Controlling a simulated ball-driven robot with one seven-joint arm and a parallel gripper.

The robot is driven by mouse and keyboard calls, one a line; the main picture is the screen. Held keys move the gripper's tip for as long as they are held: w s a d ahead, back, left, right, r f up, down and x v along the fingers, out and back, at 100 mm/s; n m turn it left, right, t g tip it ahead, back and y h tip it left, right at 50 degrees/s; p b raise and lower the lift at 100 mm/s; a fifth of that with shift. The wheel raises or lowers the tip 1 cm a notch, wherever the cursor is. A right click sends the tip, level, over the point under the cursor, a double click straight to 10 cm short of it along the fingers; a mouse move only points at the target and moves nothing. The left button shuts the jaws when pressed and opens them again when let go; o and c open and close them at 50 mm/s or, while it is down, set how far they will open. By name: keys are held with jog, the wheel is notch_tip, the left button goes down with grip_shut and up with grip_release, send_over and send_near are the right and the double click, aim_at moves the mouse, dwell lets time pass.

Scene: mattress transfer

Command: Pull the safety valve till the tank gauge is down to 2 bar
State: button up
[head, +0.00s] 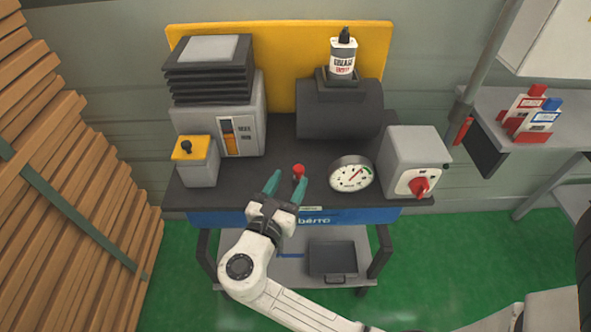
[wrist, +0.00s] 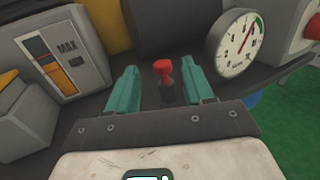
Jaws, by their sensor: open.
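The safety valve (head: 298,170) is a small red knob on a dark stem, standing on the dark bench top. In the wrist view the red knob (wrist: 163,68) shows between the two teal fingers, just beyond their tips. My gripper (head: 287,184) is open and empty, its fingers on either side of the valve's line. The tank gauge (head: 351,174) is a round white dial right of the valve.
A grey box with a red rotary switch (head: 420,186) stands right of the gauge. A dark cylinder (head: 339,110) bearing a grease can (head: 343,54) is behind. A grey machine (head: 235,115) and a yellow-topped box (head: 196,160) stand left. Stacked planks (head: 60,180) line the left side.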

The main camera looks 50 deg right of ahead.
jog(key=shift+v, duration=1.2)
